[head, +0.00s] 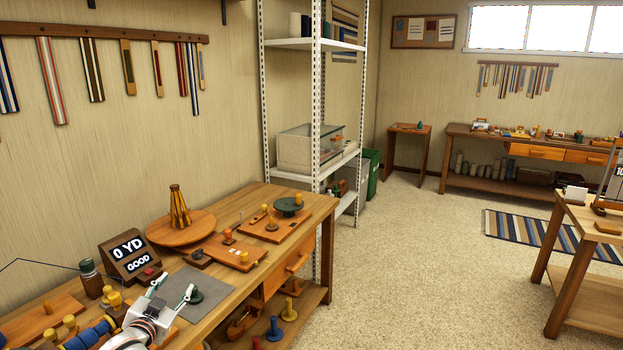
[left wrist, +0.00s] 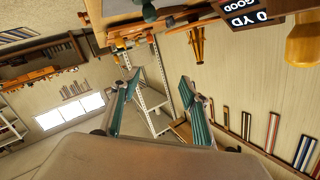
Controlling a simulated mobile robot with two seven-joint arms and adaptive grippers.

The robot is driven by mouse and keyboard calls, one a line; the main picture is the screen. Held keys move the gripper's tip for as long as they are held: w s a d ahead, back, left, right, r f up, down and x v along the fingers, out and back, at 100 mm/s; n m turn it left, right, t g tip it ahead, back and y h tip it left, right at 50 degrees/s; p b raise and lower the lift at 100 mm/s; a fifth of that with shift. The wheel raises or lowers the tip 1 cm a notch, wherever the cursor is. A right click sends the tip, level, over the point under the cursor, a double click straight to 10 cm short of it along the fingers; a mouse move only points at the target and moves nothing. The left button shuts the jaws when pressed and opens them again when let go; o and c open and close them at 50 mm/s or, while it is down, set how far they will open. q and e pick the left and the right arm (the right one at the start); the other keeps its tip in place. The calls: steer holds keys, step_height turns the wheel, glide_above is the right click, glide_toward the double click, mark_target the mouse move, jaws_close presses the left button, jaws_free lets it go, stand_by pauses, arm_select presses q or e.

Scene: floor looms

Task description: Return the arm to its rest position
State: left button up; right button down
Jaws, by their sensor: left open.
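My left gripper (head: 173,286) is in the lower left of the head view, over the workbench (head: 318,205) near its front edge. Its two fingers are spread, with nothing seen between them. In the left wrist view the spread gripper fingers (left wrist: 159,88) frame only the room beyond, which appears tilted. My right gripper is not in view.
A display reading "0 YD GOOD" (head: 130,256) stands behind the gripper. A metal shelf (head: 317,100) stands beyond; open carpet (head: 400,270) lies right.

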arm_select(q)
steer(key=s+d+f+g+h, duration=0.1)
steer(key=s+d+f, duration=0.3)
steer(key=s+f, duration=0.4)
steer(key=s+d+f+g, duration=0.2)
steer(key=s+d+f, duration=0.3)
steer(key=s, duration=0.5)
steer(key=s+d+f+g+h, duration=0.1)
steer(key=s+d+f, duration=0.3)
steer(key=s+f, duration=0.4)
steer(key=s+d+f+g+h, duration=0.1)
steer(key=s+d, duration=0.3)
steer(key=s, duration=0.9)
steer(key=shift+d+f+n+g, duration=0.2)
steer(key=shift+n+g, duration=0.1)
steer(key=shift+n, duration=0.1)
steer(key=shift+s, duration=0.1)
steer(key=shift+c, duration=0.3)
